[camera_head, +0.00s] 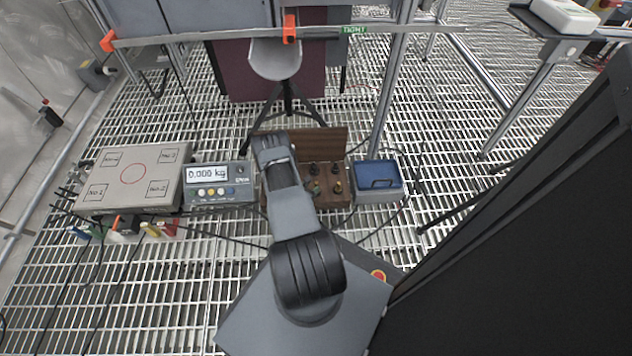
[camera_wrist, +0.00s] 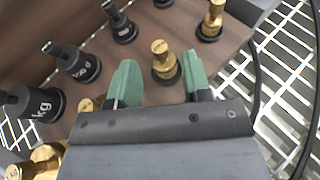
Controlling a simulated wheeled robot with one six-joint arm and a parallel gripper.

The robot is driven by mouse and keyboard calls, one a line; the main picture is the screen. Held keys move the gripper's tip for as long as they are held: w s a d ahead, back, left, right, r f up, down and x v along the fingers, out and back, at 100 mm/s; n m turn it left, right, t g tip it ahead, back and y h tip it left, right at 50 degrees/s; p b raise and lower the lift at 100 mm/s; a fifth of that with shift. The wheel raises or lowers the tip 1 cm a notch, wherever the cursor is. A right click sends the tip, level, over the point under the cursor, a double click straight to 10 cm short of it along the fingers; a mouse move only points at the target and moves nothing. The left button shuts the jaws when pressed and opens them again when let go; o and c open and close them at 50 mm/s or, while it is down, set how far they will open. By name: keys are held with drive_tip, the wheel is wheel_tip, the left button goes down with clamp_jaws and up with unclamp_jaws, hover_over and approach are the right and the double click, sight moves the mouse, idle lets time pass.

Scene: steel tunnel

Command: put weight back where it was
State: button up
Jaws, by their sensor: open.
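A brass weight (camera_wrist: 163,58) with a knobbed top stands upright in the wooden weight box in the wrist view. My gripper (camera_wrist: 160,62) has its two green fingers apart, one on each side of this weight. I cannot tell whether either finger touches it. The wooden weight box (camera_head: 325,136) is open in the head view, with black and brass weights inside. My arm hides its left part. The scale platform (camera_head: 133,177) is empty, and its display unit (camera_head: 212,174) reads 0.000 kg.
Several black weights (camera_wrist: 74,62) stand left of my gripper, with another brass weight (camera_wrist: 212,20) at upper right. A blue box (camera_head: 378,182) sits right of the wooden box. A tripod stool (camera_head: 275,60) stands behind. Cables cross the grated floor.

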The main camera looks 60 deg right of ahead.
drive_tip(key=p+v, duration=0.2)
drive_tip(key=v, duration=0.4)
drive_tip(key=w+a+r+m+g+y, duration=0.1)
drive_tip(key=w+a+r+m, duration=0.15)
drive_tip(key=r, duration=0.65)
drive_tip(key=w+a+r+m+g+y, duration=0.15)
drive_tip(key=r+m, duration=0.25)
drive_tip(key=r, duration=0.5)
drive_tip(key=w+a+r+m+g, duration=0.2)
drive_tip(key=r+m, duration=0.2)
drive_tip(key=r, duration=0.5)
drive_tip(key=s+a+r+m+t+y, duration=0.2)
drive_tip(key=a+r, duration=0.4)
drive_tip(key=a, duration=0.3)
drive_tip(key=s+a+r+m+t+y, duration=0.2)
drive_tip(key=a+r+y, duration=0.3)
drive_tip(key=a, duration=0.4)
drive_tip(key=s+a+r+m+t+y, duration=0.2)
drive_tip(key=a+r+m+t+y, duration=0.1)
drive_tip(key=a+r, duration=0.4)
drive_tip(key=shift+a+t+y, duration=0.45)
drive_tip(key=shift+a+y, duration=0.1)
drive_tip(key=shift+a, duration=0.45)
drive_tip(key=shift+r, duration=0.2)
